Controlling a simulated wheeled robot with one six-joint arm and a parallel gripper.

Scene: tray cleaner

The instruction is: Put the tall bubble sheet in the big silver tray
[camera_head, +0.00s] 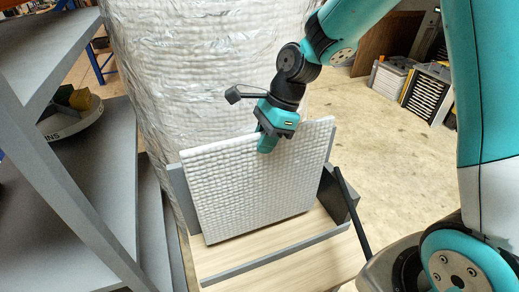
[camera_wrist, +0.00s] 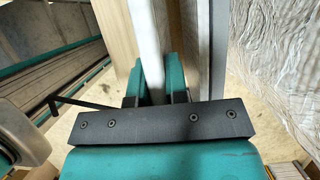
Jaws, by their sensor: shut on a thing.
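The tall bubble sheet (camera_head: 255,190) is a pale, bumpy panel standing nearly upright and slightly tilted. My gripper (camera_head: 267,144) is shut on its top edge, near the middle. In the wrist view, the sheet (camera_wrist: 147,40) runs edge-on between the teal fingers of my gripper (camera_wrist: 158,82). The sheet's lower edge is above or at the wooden surface inside a grey-framed holder; I cannot tell whether it touches. I cannot make out the big silver tray for certain.
The grey holder (camera_head: 275,257) has a low front bar and side walls, on a wooden surface (camera_head: 225,262). A tall wrapped bubble roll (camera_head: 190,70) stands close behind. Grey shelves (camera_head: 45,50) are at the left. Open floor (camera_head: 385,140) lies to the right.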

